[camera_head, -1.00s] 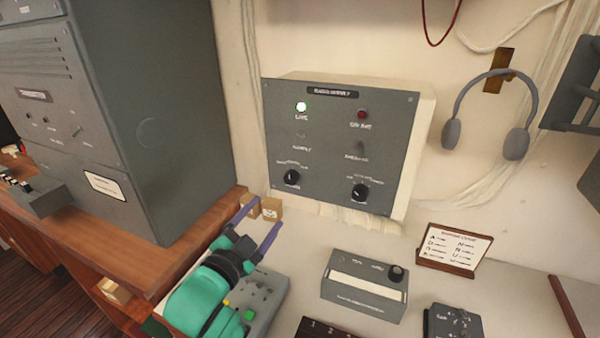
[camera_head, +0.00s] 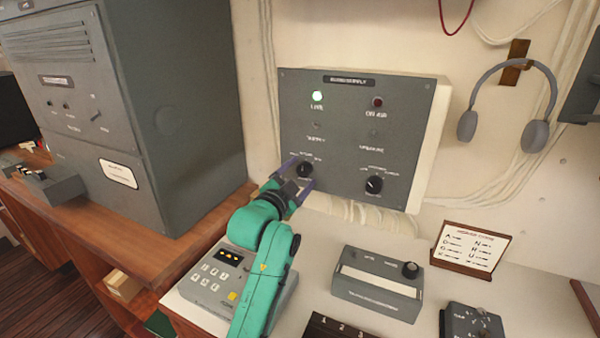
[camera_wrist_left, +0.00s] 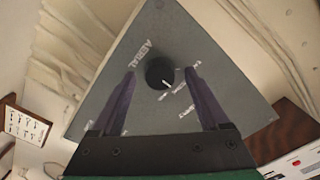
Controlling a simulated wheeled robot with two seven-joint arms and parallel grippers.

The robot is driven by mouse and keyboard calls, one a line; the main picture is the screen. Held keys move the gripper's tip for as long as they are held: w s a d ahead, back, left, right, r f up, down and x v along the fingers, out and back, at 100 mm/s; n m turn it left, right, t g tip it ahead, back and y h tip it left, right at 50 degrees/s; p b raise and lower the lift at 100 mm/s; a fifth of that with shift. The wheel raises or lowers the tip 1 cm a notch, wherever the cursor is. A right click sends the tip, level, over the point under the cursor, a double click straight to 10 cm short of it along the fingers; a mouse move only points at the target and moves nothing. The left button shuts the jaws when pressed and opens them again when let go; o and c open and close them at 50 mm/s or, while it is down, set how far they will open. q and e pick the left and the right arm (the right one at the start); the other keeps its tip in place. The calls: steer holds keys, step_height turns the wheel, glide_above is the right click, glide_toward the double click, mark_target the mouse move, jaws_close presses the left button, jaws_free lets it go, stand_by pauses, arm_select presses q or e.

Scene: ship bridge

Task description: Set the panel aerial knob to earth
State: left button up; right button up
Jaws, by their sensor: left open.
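The grey panel (camera_head: 345,125) is on the wall, with two black knobs along its lower part. My left gripper (camera_head: 298,178) is at its lower left knob (camera_head: 304,169), open. In the left wrist view the black knob (camera_wrist_left: 160,72) lies between the two purple fingers of the gripper (camera_wrist_left: 165,90), with a gap on each side. A label that reads like AERIAL is beside this knob. Its white pointer mark is towards small lettering that I cannot read. The other knob (camera_head: 373,185) is to the right, clear of the gripper. My right gripper is not in view.
A grey cabinet (camera_head: 165,120) stands on the wooden counter at the left. A keypad unit (camera_head: 212,275) lies below my left arm. A grey box with a knob (camera_head: 377,283) and a card stand (camera_head: 468,248) are on the desk. Headphones (camera_head: 510,100) hang at the right.

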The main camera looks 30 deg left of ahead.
arm_select(q)
steer(key=shift+w, duration=0.15)
jaws_close()
steer(key=shift+n, duration=0.4)
steer(key=n+p, duration=0.2)
steer(key=n, duration=0.1)
steer(key=shift+r+p, duration=0.15)
steer(key=shift+p, duration=0.2)
steer(key=n+p, duration=0.2)
steer(key=n, duration=0.3)
steer(key=shift+p, duration=0.3)
jaws_free()
steer(key=shift+f, duration=0.2)
